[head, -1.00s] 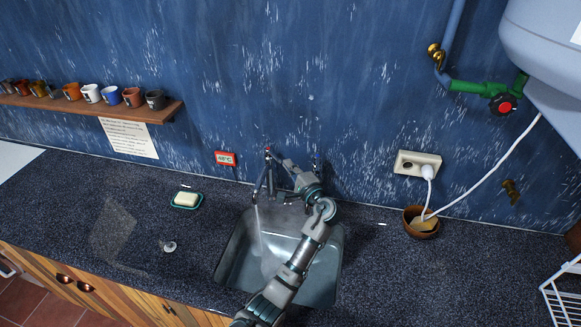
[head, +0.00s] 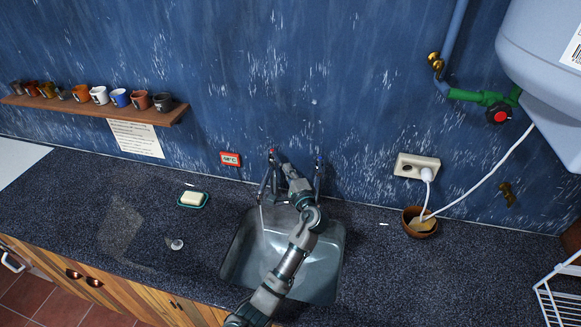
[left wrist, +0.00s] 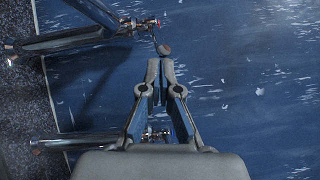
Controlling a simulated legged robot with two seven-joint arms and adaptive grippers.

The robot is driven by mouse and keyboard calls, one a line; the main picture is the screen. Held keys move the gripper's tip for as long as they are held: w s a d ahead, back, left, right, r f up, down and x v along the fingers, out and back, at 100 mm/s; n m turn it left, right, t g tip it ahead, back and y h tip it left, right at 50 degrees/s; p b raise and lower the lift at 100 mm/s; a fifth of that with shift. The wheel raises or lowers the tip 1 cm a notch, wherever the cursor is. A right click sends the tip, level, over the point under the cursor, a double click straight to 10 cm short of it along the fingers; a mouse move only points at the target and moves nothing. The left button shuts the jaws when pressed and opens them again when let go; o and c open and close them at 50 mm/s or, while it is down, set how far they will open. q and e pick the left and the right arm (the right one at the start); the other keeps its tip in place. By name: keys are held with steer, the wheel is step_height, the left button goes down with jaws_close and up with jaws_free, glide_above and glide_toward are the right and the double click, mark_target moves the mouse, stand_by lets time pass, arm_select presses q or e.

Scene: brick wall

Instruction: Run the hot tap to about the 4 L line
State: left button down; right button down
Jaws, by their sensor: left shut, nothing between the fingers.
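The hot tap (head: 272,153), marked red, stands at the back of the steel sink (head: 318,285); its red mark also shows in the left wrist view (left wrist: 155,22). A thin pale stream (head: 263,222) appears to fall from its spout into the sink. The blue-marked tap (head: 317,166) stands to its right. My left gripper (head: 279,161) is shut and empty beside the hot tap. In the left wrist view its fingertips (left wrist: 160,62) are close to the tap's small grey knob (left wrist: 164,49); contact is unclear. My arm covers part of the sink. No litre line is readable. My right gripper is out of view.
A red-framed temperature display (head: 230,159) is on the wall. Soap in a green dish (head: 193,199) and a round plug (head: 177,245) lie left of the sink. A wooden bowl (head: 419,222) and a socket (head: 417,167) are on the right. Counter nearby is mostly clear.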

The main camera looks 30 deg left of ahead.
arm_select(q)
steer(key=s+a+m+t+h+p, duration=0.3)
steer(key=s+a+m+h+p, duration=0.1)
steer(key=p, duration=0.4)
steer(key=shift+a+t+h, duration=0.4)
steer(key=shift+a+h, duration=0.1)
steer(key=shift+a, duration=0.05)
steer(key=shift+s+a, duration=0.1)
steer(key=shift+s, duration=0.1)
